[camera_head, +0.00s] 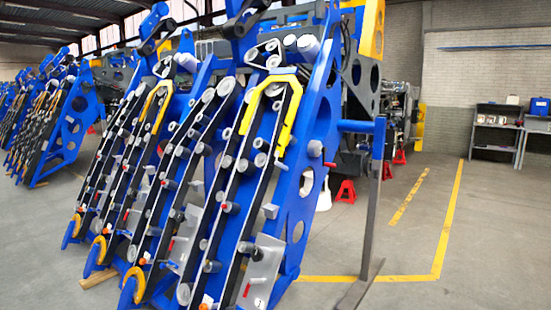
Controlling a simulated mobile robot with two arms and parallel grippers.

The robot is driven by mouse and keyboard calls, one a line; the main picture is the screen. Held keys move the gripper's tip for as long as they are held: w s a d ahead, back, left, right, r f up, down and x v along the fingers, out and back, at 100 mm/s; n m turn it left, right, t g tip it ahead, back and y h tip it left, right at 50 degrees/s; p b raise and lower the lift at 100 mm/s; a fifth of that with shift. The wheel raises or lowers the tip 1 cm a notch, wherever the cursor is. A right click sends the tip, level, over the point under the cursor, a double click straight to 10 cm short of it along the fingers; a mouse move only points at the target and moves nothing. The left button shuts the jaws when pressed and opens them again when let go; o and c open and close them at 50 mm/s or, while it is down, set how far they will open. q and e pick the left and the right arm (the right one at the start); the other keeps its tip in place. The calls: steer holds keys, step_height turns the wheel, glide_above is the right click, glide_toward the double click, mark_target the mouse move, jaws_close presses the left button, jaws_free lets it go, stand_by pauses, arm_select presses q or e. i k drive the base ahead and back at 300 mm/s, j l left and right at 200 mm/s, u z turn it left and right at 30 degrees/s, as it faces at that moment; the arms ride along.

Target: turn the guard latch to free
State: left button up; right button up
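A blue harvester chassis (318,120) leans back across the middle of the head view, with long sloping rows of dark belts and grey rollers. A bent yellow guard (272,82) arches over the upper rollers of its right-hand row. I cannot make out for sure which part is the guard latch. Neither of my grippers is in view.
A dark upright post (373,200) on a floor foot stands right of the chassis, joined by a blue bar. Red jack stands (346,191) are behind. A grey shelf table (497,130) stands by the far right wall. The floor at right is clear.

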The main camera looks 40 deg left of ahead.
mark_target(273, 161)
steer(key=i+j, duration=0.3)
steer(key=j, duration=0.2)
steer(key=i+j+u, duration=0.15)
steer(key=i+j, duration=0.15)
steer(key=j, duration=0.2)
